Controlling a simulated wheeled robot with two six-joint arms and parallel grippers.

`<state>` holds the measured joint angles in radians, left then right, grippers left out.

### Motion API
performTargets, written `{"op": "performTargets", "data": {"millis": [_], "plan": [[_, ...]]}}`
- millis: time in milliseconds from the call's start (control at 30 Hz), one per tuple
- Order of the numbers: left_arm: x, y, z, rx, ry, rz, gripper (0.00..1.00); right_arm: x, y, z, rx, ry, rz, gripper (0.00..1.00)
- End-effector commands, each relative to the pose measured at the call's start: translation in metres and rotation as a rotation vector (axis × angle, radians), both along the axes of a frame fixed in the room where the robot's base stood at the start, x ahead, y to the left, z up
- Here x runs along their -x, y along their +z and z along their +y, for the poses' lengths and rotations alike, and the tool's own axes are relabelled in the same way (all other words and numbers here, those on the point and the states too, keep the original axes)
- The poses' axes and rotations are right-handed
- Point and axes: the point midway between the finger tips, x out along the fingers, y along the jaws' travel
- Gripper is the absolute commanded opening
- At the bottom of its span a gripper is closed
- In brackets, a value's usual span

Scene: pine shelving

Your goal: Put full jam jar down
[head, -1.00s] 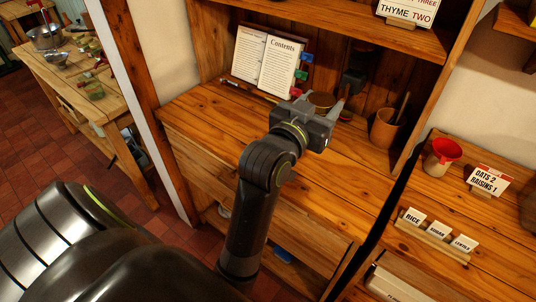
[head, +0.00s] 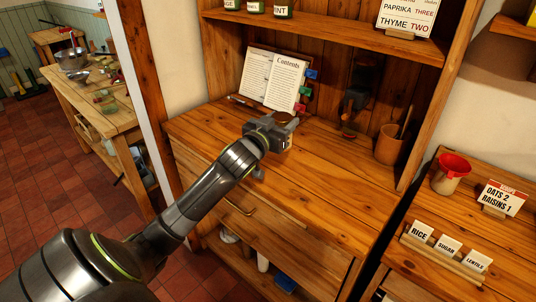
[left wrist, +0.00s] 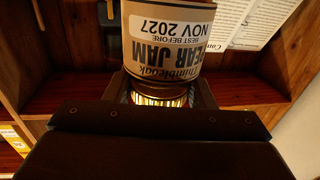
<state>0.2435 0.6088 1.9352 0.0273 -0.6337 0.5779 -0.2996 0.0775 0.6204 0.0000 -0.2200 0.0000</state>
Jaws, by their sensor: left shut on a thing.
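My left gripper (head: 278,126) is over the wooden counter (head: 310,170) of the pine shelving, in front of the open book. It is shut on the jam jar. In the left wrist view the jar (left wrist: 163,40) fills the top middle, with a tan label reading "PEAR JAM" and "NOV 2027", upside down in the picture. Its gold lid (left wrist: 160,99) is between the fingers. In the head view the gripper hides most of the jar. I cannot tell whether the jar's base touches the counter. My right gripper is not in view.
An open book (head: 273,80) stands at the back of the counter, with coloured tabs beside it. A brown pot (head: 388,145) stands at the right. The counter's middle and front right are clear. A shelf with jars (head: 255,7) is above. A lower surface holds label cards (head: 447,245).

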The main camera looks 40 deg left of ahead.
Motion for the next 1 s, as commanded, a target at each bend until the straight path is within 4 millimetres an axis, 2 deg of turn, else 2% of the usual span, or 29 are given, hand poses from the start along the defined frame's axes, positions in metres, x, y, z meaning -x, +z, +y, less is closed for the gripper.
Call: {"op": "performTargets", "data": {"millis": [33,133,367,533,1000], "plan": [[0.000,-0.012,0.000,0.004,0.001,0.005,0.16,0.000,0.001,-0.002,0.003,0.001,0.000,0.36],[0.000,-0.030,0.000,0.003,0.001,0.005,0.16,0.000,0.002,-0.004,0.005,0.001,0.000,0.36],[0.000,-0.054,-0.001,0.001,0.000,0.002,0.16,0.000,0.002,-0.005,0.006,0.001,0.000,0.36],[0.000,-0.078,-0.001,0.001,0.000,0.003,0.16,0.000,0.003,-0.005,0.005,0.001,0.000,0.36],[0.000,-0.089,-0.001,-0.001,-0.001,0.000,0.16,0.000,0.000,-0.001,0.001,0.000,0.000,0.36]]}}
